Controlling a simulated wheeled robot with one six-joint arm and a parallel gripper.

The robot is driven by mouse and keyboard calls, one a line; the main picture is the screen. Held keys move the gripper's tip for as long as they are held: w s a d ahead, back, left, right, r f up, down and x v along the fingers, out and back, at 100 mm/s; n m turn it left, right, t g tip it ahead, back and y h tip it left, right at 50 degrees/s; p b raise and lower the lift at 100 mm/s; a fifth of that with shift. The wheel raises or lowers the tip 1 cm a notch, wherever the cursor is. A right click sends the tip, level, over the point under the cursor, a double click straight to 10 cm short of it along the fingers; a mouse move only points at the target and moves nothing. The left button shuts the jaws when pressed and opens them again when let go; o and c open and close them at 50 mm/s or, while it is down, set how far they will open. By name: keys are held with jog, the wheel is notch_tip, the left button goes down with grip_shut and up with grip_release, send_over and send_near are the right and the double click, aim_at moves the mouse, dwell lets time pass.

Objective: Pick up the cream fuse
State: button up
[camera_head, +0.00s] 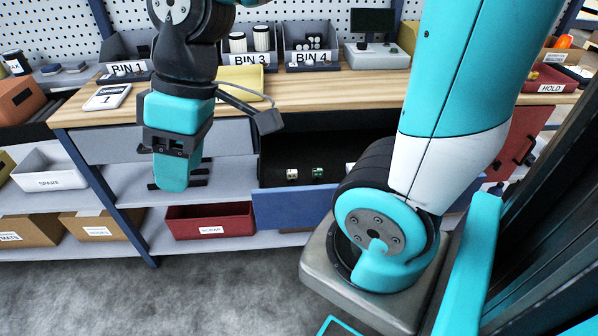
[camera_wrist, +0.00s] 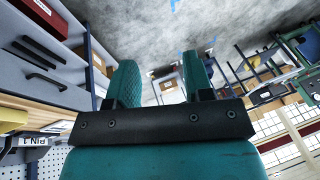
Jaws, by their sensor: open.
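The open drawer (camera_head: 275,208) with a blue front and dark inside sits under the wooden bench top. In it lie a small pale piece (camera_head: 292,174), a small green-and-white piece (camera_head: 318,173) and another pale piece (camera_head: 349,167) partly behind my arm. They are too small to tell which is the cream fuse. My gripper (camera_head: 170,187) hangs left of the open drawer, in front of the bench. In the wrist view, my gripper (camera_wrist: 161,75) has its two teal fingers apart with nothing between them. No fuse shows in the wrist view.
On the bench top (camera_head: 350,88) stand labelled bins, a white device (camera_head: 108,97) and a yellow tray (camera_head: 240,80). A red scrap bin (camera_head: 210,219) sits on the lower shelf, and a white spare bin (camera_head: 48,172) is at left. The floor in front is clear.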

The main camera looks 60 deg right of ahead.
jog(key=w+d+f+t+b, duration=0.1)
jog(key=w+d+f, duration=0.1)
jog(key=w+d, duration=0.3)
jog(key=w+d+f, duration=0.2)
jog(key=d+f, duration=0.1)
jog(key=d, duration=0.3)
jog(key=t+h+b, duration=0.1)
jog(key=t+b, duration=0.1)
send_over(292, 171)
jog(key=s+d, duration=0.1)
jog(key=s, duration=0.1)
jog(key=shift+n, duration=0.4)
jog(key=f, duration=2.2)
jog(key=shift+w+d, duration=0.15)
jog(key=shift+d, duration=0.05)
jog(key=shift+p+x, duration=0.55)
jog(key=shift+x, duration=2.4)
grip_shut()
